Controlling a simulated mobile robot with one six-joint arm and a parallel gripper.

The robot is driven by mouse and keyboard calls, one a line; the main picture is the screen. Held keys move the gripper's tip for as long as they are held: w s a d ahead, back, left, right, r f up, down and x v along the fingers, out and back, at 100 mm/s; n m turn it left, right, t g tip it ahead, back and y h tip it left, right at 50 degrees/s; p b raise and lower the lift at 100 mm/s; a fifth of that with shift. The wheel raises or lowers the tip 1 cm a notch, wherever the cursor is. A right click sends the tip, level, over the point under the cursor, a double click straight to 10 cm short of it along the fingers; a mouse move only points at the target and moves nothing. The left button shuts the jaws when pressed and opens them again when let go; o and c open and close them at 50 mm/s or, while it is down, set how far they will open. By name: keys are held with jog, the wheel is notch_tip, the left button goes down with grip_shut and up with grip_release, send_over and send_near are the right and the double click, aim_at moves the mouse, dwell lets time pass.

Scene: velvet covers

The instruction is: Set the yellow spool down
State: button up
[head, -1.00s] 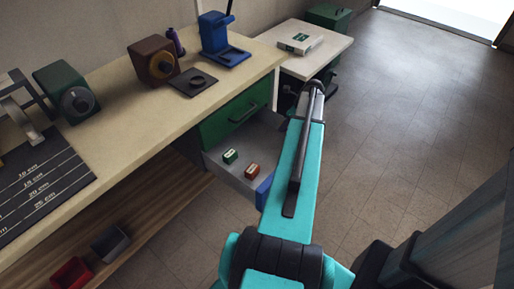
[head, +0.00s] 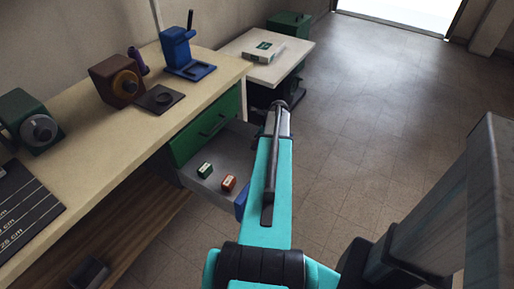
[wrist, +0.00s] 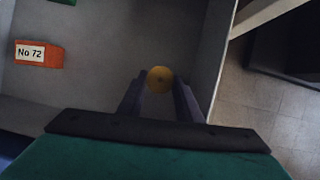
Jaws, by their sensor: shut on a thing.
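Behind the spool is the grey inside of the open drawer (head: 218,145); I cannot tell how high the spool is above the drawer floor. In the head view my teal arm reaches forward beside the drawer's right end, and it hides the gripper and the spool.
The workbench (head: 105,135) holds a brown grinder-like box (head: 112,82), a dark plate (head: 159,98) and a blue stand (head: 178,50). A white-topped side table (head: 265,65) stands beyond. Open floor lies right.

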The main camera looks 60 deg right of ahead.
jog(key=shift+f, duration=1.75)
jog(key=shift+f, duration=0.1)
jog(key=o, duration=1.1)
jog(key=v, duration=1.2)
jog(key=shift+w+r, duration=0.1)
jog(key=shift+r, duration=0.15)
